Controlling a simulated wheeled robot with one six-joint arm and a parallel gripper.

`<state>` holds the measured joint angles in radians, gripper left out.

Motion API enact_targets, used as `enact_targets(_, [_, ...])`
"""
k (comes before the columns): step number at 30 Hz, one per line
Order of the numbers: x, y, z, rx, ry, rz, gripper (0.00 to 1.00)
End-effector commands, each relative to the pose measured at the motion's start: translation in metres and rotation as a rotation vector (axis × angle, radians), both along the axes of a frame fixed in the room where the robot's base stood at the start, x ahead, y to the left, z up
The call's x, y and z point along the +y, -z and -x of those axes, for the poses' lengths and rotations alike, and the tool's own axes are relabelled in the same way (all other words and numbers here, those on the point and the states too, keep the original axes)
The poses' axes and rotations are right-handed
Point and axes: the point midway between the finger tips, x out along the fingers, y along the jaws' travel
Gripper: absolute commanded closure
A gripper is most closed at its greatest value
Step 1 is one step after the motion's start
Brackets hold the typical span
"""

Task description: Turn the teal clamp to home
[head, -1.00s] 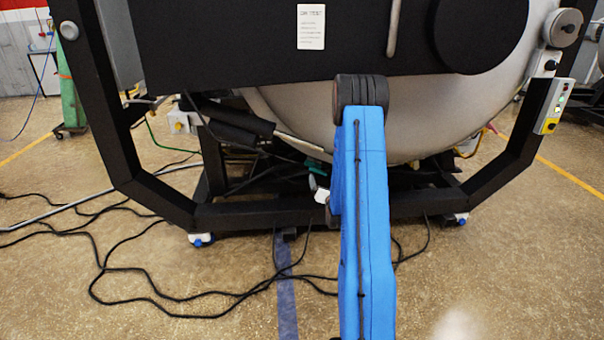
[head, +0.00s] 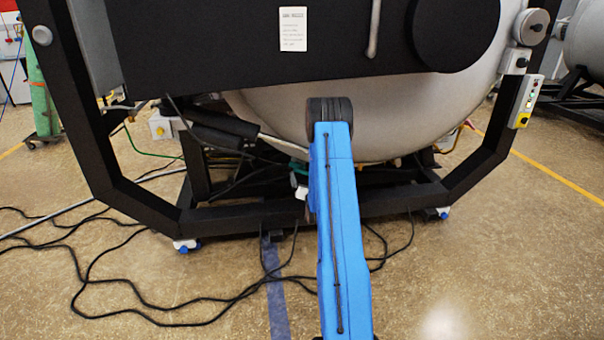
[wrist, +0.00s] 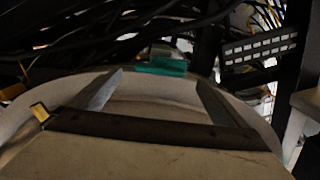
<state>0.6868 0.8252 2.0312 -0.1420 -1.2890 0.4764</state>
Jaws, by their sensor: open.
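The teal clamp (wrist: 160,66) shows in the wrist view as a small teal block at the top middle, just beyond my fingertips. My gripper (wrist: 159,77) is open, its two grey fingers spread either side of the clamp's line with nothing between them. I cannot tell whether either finger touches the clamp. In the head view only a sliver of teal (head: 298,167) shows under the furnace, left of my blue arm. My arm hides most of the gripper there.
The large grey furnace vessel (head: 270,110) hangs above, within a black frame (head: 240,215). Dark cables (wrist: 110,42) crowd behind the clamp. A perforated metal strip (wrist: 260,48) and a dark post stand at right. Loose black cables (head: 130,290) lie across the floor.

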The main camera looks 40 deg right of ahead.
Motion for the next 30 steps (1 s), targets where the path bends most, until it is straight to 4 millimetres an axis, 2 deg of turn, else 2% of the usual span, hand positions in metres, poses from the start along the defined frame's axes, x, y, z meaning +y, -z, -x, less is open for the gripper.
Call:
enact_targets(6, [-0.020, 0.000, -0.034, -0.001, 0.000, 0.002, 0.03])
enact_targets(13, [-0.036, 0.001, -0.060, 0.001, -0.001, 0.001, 0.03])
enact_targets(19, [-0.043, 0.000, -0.070, 0.001, 0.000, 0.000, 0.03])
enact_targets(28, [-0.044, 0.000, -0.071, 0.001, 0.000, 0.000, 0.03])
enact_targets(30, [-0.044, 0.000, -0.071, 0.001, 0.000, 0.000, 0.20])
